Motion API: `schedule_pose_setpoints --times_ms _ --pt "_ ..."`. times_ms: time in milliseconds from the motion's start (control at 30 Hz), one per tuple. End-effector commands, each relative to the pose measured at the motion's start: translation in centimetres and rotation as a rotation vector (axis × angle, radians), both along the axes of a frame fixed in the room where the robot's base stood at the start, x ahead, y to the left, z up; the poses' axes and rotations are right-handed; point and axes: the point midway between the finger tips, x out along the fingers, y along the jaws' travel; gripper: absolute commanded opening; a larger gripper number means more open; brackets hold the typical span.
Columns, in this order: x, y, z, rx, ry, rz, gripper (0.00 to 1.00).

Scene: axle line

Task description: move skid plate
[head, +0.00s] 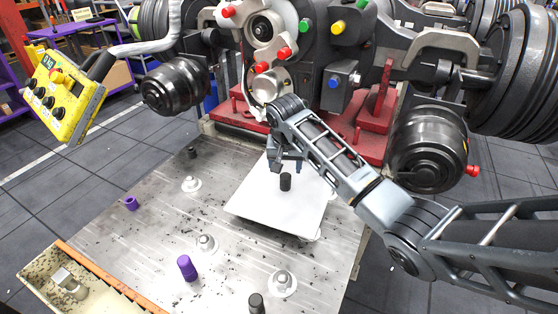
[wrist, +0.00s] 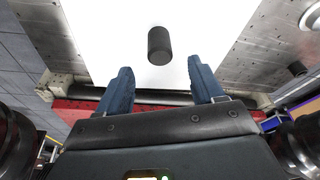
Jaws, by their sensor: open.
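The skid plate appears to be the white flat plate (head: 262,207) lying on the metal table. A short black cylindrical knob (head: 286,182) stands up from it. In the wrist view the white plate (wrist: 110,35) fills the upper middle, with the black knob (wrist: 160,46) near its centre. My gripper (head: 287,163) is over the far part of the plate, just beyond the knob in the head view. In the wrist view its two blue fingers (wrist: 158,88) are apart with nothing between them. The knob lies ahead of the fingertips, not between them.
A bin (head: 60,265) sits front left. Axle machinery (head: 290,50) on a red base stands behind. A yellow control box (head: 62,95) hangs left.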

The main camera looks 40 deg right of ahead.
Motion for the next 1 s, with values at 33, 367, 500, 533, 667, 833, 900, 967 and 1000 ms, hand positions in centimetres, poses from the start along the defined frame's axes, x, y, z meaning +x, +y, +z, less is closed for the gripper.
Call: schedule_pose_setpoints --times_ms 33,367,500,533,667,833,900,967,1000 --pt "0.0 0.0 0.0 0.0 0.0 0.0 0.67" --pt "0.2 -0.2 -1.0 0.0 0.002 0.001 0.67" --pt "0.5 -0.6 -2.9 0.0 0.003 -0.001 0.67" --pt "0.6 -0.7 -3.4 0.0 0.003 0.0 0.67" --pt "0.9 -1.1 -5.2 -0.001 0.003 -0.001 0.67" --pt "1.3 -1.4 -6.8 -0.001 0.001 0.0 0.67" --pt "1.4 -1.5 -7.2 -0.001 0.001 0.0 0.67" --pt "1.4 -1.5 -7.4 -0.001 -0.001 0.0 0.67" --pt "1.4 -1.5 -7.5 -0.001 -0.001 0.0 0.67"
